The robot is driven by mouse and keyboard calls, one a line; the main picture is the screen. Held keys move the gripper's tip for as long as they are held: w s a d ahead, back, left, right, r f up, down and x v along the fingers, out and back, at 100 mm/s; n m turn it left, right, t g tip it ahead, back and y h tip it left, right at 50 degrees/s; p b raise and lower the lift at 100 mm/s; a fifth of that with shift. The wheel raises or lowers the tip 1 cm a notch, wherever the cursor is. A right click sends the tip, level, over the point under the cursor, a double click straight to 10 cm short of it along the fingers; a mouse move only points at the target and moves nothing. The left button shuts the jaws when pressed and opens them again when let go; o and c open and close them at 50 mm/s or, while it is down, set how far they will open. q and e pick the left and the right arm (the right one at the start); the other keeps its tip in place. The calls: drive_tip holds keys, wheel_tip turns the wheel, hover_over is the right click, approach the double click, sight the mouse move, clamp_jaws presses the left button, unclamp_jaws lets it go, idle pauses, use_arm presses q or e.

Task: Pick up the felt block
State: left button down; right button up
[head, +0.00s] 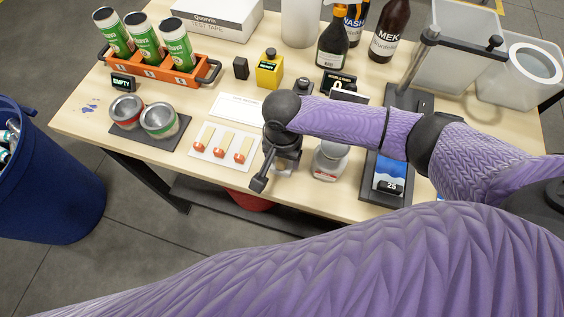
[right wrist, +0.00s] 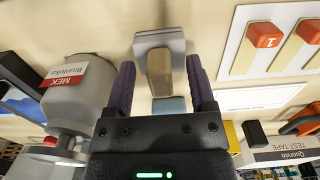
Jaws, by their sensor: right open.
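A grey block with a tan grip piece, which looks like the felt block (right wrist: 176,43), stands on the table. It shows between the fingers of my right gripper (right wrist: 160,66) in the right wrist view, with a light blue patch (right wrist: 170,105) below it in the picture. The two purple fingers are apart, one on each side; I cannot tell whether either touches it. In the head view, my right gripper (head: 283,146) is over the table's front part and hides most of the block (head: 286,166). My left gripper is not in view.
Left of the gripper is a white card with three red-tipped pieces (head: 222,146).

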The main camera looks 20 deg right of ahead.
clamp_jaws()
idle(0.3)
